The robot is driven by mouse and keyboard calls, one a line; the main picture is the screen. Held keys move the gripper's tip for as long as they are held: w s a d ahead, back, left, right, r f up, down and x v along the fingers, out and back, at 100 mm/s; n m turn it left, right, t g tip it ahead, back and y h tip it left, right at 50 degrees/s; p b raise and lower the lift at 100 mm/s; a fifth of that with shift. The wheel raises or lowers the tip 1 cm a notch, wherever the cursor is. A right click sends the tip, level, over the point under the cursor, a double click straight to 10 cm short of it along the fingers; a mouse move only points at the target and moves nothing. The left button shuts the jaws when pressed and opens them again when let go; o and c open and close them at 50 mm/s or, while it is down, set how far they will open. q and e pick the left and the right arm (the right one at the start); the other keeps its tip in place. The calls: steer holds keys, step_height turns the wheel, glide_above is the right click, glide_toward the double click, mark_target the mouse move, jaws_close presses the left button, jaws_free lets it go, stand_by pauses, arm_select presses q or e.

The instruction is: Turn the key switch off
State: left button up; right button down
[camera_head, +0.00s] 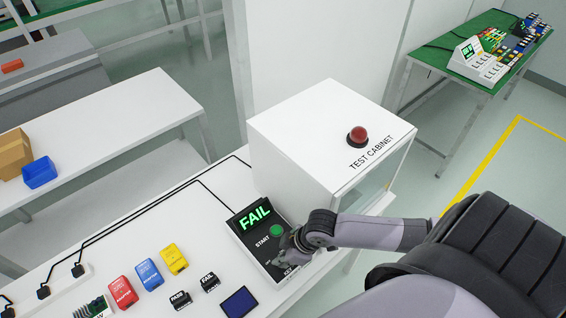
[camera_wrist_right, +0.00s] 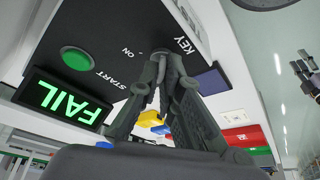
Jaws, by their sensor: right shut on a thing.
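The black control panel (camera_head: 241,238) stands on the white bench beside the test cabinet. It has a lit green FAIL display (camera_head: 255,215), a green START button (camera_head: 277,230) and a key switch at its near end. My right gripper (camera_head: 284,262) is over that end. In the right wrist view, its fingers (camera_wrist_right: 160,62) are closed together at the panel, next to the printed KEY and ON words. The key between the fingertips is mostly hidden, so its angle cannot be told. A small dark shape at the right edge of that view looks like my left gripper (camera_wrist_right: 305,68).
The white test cabinet (camera_head: 290,130) with a red dome (camera_head: 358,135) stands close behind the panel. Red (camera_head: 122,293), blue (camera_head: 150,273) and yellow (camera_head: 174,259) adapters, black PASS and FAIL blocks and a dark blue pad (camera_head: 239,302) lie on the bench.

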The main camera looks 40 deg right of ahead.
steer(key=shift+n, duration=0.5)
steer(key=c, duration=1.8)
jaws_free()
steer(key=v, duration=1.2)
steer(key=shift+w+d, duration=0.15)
steer(key=shift+d, duration=0.05)
steer(key=shift+f, duration=0.1)
